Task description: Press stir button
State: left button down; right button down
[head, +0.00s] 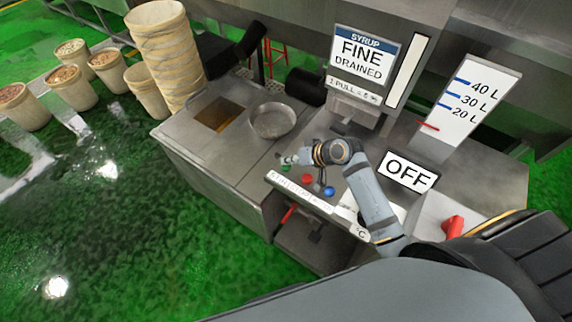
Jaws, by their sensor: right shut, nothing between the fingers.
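A control panel with a green button (286,168), a red button (307,178) and a blue button (329,191) sits on the front edge of the steel machine. A white label strip (300,193) runs along the edge below them; its small text is hard to read, so I cannot tell which button is stir. My right gripper (288,160) is shut and empty, its tip right by the green button and partly over it. I cannot tell whether it touches. My left gripper is not in view.
A round metal pan (272,121) sits on the counter behind the panel. An OFF sign (408,172) and a red handle (453,227) are to the right. Stacked tubs (165,55) and several filled tubs (70,50) stand at left. The green floor (90,220) at left is open.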

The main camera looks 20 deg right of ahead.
aim_at(289, 167)
jog(key=shift+f, duration=0.65)
dwell(0.8)
jog(key=shift+r, duration=0.15)
jog(key=shift+r+p, duration=0.9)
jog(key=shift+r, duration=0.1)
notch_tip(289, 167, up, 5)
jog(key=p, duration=0.5)
dwell(0.6)
